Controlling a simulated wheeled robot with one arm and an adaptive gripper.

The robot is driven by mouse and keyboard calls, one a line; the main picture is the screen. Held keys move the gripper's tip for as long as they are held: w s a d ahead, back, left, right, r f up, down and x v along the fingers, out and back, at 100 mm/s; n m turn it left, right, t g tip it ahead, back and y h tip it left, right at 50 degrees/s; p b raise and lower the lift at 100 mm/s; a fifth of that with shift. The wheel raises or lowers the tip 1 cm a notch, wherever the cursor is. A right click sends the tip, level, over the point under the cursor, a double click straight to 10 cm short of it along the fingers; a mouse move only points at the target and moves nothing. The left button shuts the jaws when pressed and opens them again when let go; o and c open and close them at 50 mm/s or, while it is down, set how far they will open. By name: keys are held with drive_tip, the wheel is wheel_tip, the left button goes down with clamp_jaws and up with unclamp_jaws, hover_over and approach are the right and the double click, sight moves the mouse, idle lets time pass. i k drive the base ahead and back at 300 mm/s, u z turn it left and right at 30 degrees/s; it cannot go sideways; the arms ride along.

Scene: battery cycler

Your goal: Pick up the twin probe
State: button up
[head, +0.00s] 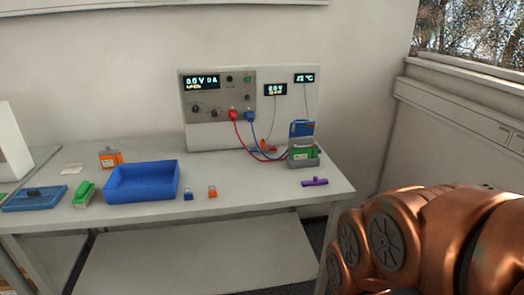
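A small purple T-shaped piece (314,182) lies on the right end of the table, near the front edge. It looks like the twin probe, but it is too small to make out two tips. Nothing touches it. My gripper is not in view; only copper-coloured links of my arm show at the lower right, off the table's right end.
Behind the purple piece stands a grey holder (304,161) with green and blue parts, wired by red and blue leads to the cycler panel (218,95). A blue tray (142,182) and small blue and orange clips (212,191) lie left.

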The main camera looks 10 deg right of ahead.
sight(254, 151)
drive_tip(key=u, duration=0.5)
drive_tip(key=i, duration=2.2)
drive_tip(key=u, duration=0.1)
